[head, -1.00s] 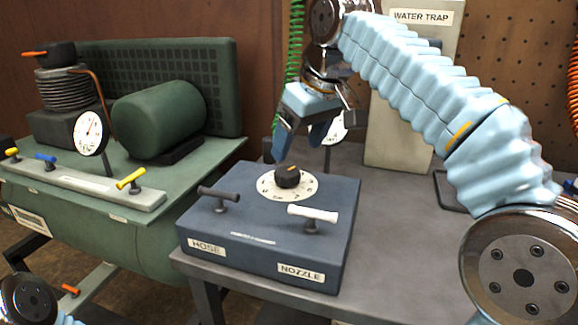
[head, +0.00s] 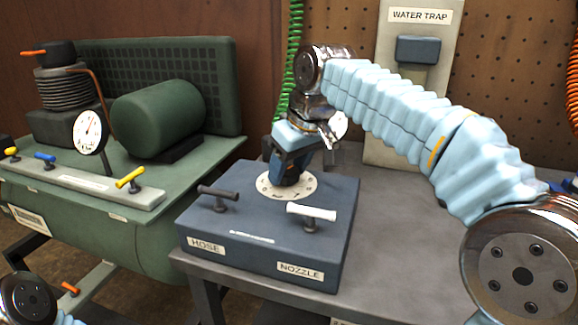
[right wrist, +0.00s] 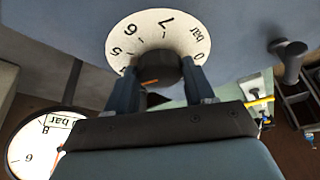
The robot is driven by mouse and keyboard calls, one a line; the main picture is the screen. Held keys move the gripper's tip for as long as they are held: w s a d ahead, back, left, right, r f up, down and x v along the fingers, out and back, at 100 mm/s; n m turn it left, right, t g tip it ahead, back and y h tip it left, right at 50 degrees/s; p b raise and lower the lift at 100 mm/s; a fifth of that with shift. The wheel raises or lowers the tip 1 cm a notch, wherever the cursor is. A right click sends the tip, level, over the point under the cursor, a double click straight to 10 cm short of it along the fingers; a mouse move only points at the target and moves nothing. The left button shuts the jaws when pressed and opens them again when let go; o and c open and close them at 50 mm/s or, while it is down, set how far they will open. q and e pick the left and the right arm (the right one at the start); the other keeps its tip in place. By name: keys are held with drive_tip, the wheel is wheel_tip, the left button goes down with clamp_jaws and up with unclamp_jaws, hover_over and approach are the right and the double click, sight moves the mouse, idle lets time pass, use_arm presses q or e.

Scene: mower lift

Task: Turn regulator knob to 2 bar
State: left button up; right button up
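The regulator knob (right wrist: 155,70) is black with an orange mark and sits on a white numbered dial (right wrist: 185,40) on top of the blue-grey box (head: 250,215). My right gripper (head: 287,177) points down over it. In the right wrist view its two fingers (right wrist: 160,78) stand on either side of the knob and look pressed against it. The orange mark faces the gripper's palm; the numbers there are hidden, so its setting cannot be read. Digits 5, 6, 7 and 0 show. A pressure gauge (right wrist: 38,150) is partly in view. My left gripper is not in view.
On the box's front stand a dark HOSE handle (head: 218,194) and a white NOZZLE handle (head: 311,213). A green compressor (head: 160,118) with its own gauge (head: 88,132) is at left. The water trap panel (head: 392,140) stands behind. The bench right of the box is clear.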

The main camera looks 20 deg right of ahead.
drive_tip(key=shift+c, duration=1.4)
drive_tip(key=n, duration=0.1)
drive_tip(key=n+y, duration=0.1)
drive_tip(key=n, duration=0.1)
drive_tip(key=shift+w+d, duration=0.1)
drive_tip(key=shift+d, duration=0.1)
drive_tip(key=n+g+y, duration=0.1)
drive_tip(key=n, duration=0.2)
drive_tip(key=shift+w+n+g, duration=0.1)
drive_tip(key=shift+n+g, duration=0.2)
drive_tip(key=n, duration=0.2)
drive_tip(key=n+g, duration=0.1)
drive_tip(key=n, duration=0.1)
drive_tip(key=shift+w+n+g+y, duration=0.15)
drive_tip(key=shift+n+g+y, duration=0.15)
drive_tip(key=shift+y, duration=0.1)
drive_tip(key=shift+w+n+g, duration=0.1)
drive_tip(key=shift+n+g, duration=0.8)
drive_tip(key=shift+n, duration=1.3)
